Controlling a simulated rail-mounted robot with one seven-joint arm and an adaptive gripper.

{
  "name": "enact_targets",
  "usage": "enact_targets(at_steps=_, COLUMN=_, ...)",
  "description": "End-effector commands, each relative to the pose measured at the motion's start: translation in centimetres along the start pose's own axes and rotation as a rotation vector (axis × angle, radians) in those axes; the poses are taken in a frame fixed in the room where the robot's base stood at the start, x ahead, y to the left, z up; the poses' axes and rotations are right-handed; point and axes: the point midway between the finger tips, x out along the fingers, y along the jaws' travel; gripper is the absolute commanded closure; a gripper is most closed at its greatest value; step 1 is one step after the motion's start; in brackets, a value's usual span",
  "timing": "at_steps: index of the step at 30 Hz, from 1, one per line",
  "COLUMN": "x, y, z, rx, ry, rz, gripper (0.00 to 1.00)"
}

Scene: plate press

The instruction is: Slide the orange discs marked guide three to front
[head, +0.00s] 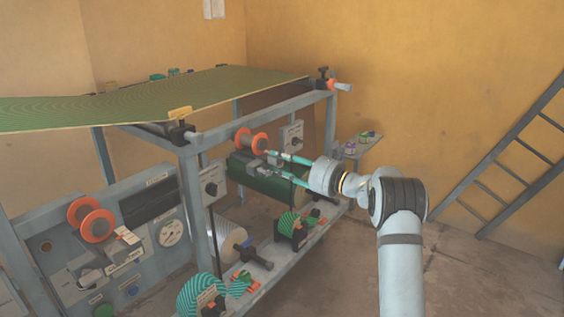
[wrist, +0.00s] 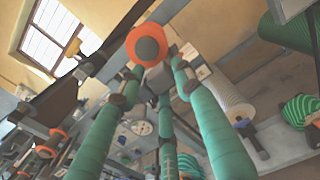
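Another pair of orange discs (head: 98,226) is on the grey panel at left. My gripper (head: 262,163), with teal fingers, reaches left, its tips just right of and below the nearer pair. In the wrist view, my gripper (wrist: 156,68) has its fingers spread, with one orange disc (wrist: 148,48) showing between and beyond the tips. I cannot tell whether they touch it. Nothing appears held.
A green sheet (head: 190,92) covers the frame top. Grey rails (head: 262,117) and a post (head: 196,205) stand near the gripper. A green roller (head: 262,175) lies below it. Teal striped rolls (head: 200,294) sit on the lower shelf. Floor at right is clear before a ladder (head: 520,158).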

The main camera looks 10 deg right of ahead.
Motion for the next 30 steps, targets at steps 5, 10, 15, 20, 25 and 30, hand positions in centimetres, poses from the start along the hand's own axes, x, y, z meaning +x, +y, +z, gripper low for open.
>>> enact_targets(at_steps=5, x=-0.03, y=-0.02, z=0.02, rx=0.0, ry=0.0, rz=-0.001, gripper=0.78)
enact_targets(at_steps=10, x=-0.05, y=-0.07, z=0.12, rx=0.0, ry=-0.002, rz=-0.002, gripper=0.88)
enact_targets(at_steps=15, x=-0.08, y=-0.11, z=0.21, rx=0.0, ry=-0.004, rz=-0.002, gripper=0.98)
enact_targets(at_steps=20, x=-0.1, y=-0.15, z=0.3, rx=-0.001, ry=-0.006, rz=-0.003, gripper=1.0)
enact_targets(at_steps=25, x=-0.12, y=-0.19, z=0.39, rx=-0.001, ry=-0.008, rz=-0.004, gripper=1.0)
enact_targets(at_steps=30, x=-0.39, y=-0.27, z=0.41, rx=-0.001, ry=-0.009, rz=-0.006, gripper=1.0)
